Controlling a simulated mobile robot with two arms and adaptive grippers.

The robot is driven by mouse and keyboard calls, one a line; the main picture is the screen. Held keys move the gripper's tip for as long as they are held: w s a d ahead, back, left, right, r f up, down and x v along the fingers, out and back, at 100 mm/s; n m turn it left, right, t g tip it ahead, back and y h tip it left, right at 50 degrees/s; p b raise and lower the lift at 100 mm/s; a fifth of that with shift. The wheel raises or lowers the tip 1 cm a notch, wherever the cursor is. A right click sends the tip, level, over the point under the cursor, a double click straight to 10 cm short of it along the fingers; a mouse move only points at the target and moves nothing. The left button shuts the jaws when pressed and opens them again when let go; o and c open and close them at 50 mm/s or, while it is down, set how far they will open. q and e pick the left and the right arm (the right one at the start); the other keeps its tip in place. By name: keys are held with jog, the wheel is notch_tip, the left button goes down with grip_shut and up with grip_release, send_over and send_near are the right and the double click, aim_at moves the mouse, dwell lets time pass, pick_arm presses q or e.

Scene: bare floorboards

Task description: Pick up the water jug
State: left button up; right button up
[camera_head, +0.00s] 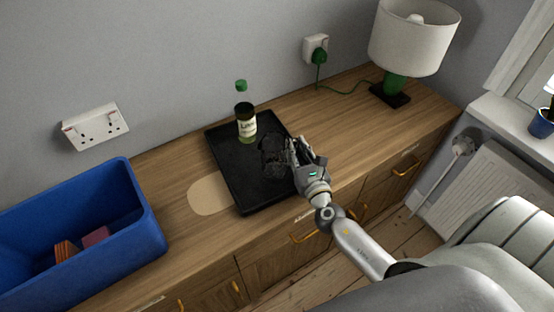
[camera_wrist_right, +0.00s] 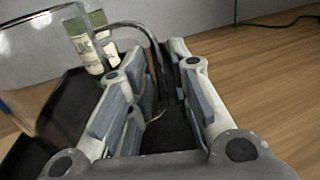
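The water jug (camera_head: 273,155) is clear and hard to make out. It stands on the black tray (camera_head: 230,172), right of the bottle. In the right wrist view the glass jug (camera_wrist_right: 38,75) fills the left side, and its curved handle reaches toward the fingers. My right gripper (camera_head: 297,155) is at the jug's right side. In the right wrist view its two fingers (camera_wrist_right: 165,75) stand apart, with part of the handle seemingly between them. I see no clear grip on the handle. My left gripper is not in view.
A green-capped bottle (camera_head: 246,125) stands at the tray's back. A blue crate (camera_head: 128,232) with small items is at the left. A round mat (camera_head: 207,196) lies left of the tray. A lamp (camera_head: 412,40) stands at the back right. The wooden top (camera_head: 350,118) right of the tray is mostly clear.

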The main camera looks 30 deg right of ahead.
aim_at(299, 142)
grip_shut()
jog(key=shift+r, duration=0.15)
dwell(0.4)
jog(key=shift+r+p, duration=0.45)
jog(key=shift+r, duration=0.3)
jog(key=shift+r+p, duration=0.55)
jog(key=shift+r, duration=0.3)
jog(key=s+a+r+p, duration=0.1)
jog(key=s+a+r, duration=0.1)
jog(key=s+r, duration=0.7)
jog(key=shift+s+r, duration=0.25)
jog(key=shift+s, duration=2.1)
